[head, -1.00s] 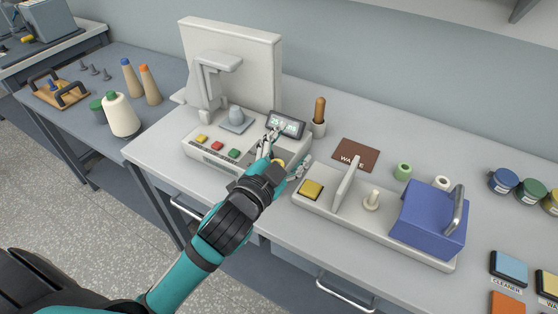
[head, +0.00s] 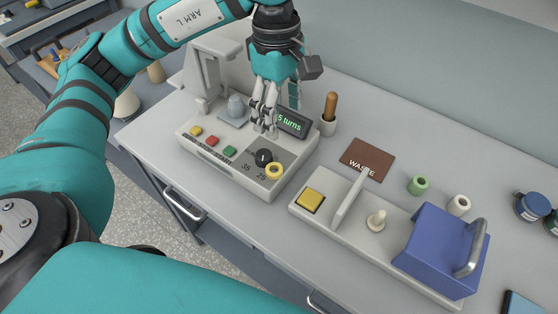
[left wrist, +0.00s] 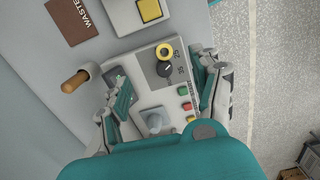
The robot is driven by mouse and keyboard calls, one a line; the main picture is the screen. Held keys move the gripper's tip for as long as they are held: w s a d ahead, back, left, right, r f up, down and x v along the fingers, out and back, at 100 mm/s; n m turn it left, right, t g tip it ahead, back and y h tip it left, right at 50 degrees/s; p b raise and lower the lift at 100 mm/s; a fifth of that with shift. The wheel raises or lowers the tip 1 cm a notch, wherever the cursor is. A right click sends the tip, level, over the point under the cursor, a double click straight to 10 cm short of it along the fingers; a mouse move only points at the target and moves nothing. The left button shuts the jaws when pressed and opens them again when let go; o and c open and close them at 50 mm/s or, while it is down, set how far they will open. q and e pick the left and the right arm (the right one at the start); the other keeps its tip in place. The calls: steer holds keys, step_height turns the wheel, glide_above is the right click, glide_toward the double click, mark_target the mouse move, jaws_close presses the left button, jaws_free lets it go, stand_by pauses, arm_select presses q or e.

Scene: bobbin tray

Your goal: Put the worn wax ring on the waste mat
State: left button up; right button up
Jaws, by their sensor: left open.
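A yellow ring (head: 274,171), which looks like the wax ring, sits at the front right corner of the control panel beside a black dial (head: 263,156). It also shows in the left wrist view (left wrist: 164,51). The brown waste mat (head: 367,160) lies flat and bare on the bench to the right of the machine, and shows at the top left of the left wrist view (left wrist: 72,18). My left gripper (head: 264,127) is open and empty, pointing down above the panel, behind the ring and apart from it. My right gripper is not in view.
The display (head: 293,122) stands close beside my left fingers. A wooden-handled tool in a cup (head: 329,115) stands between machine and mat. A pale fixture with an upright plate (head: 350,200) and a blue block (head: 440,250) lies in front of the mat. Green (head: 418,186) and white (head: 459,205) spools stand right.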

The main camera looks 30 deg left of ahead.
arm_select(q)
steer(key=p, duration=0.1)
glide_above(274, 172)
steer(key=shift+y, duration=0.3)
step_height(274, 172, down, 11)
steer(key=shift+d+f, duration=0.15)
steer(key=shift+f+p, duration=0.45)
steer(key=shift+f, duration=0.1)
steer(key=f, duration=0.2)
steer(key=f+p, duration=0.1)
steer(key=shift+s+a+f, duration=0.1)
steer(key=shift+a+f, duration=0.1)
steer(key=shift+f, duration=0.5)
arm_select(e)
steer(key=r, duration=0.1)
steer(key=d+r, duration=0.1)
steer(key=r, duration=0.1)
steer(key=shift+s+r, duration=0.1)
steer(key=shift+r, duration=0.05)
arm_select(q)
steer(key=shift+c, duration=0.4)
steer(key=c, duration=0.8)
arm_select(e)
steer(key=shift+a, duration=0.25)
arm_select(q)
steer(key=shift+r, duration=0.1)
steer(key=shift+c, duration=0.2)
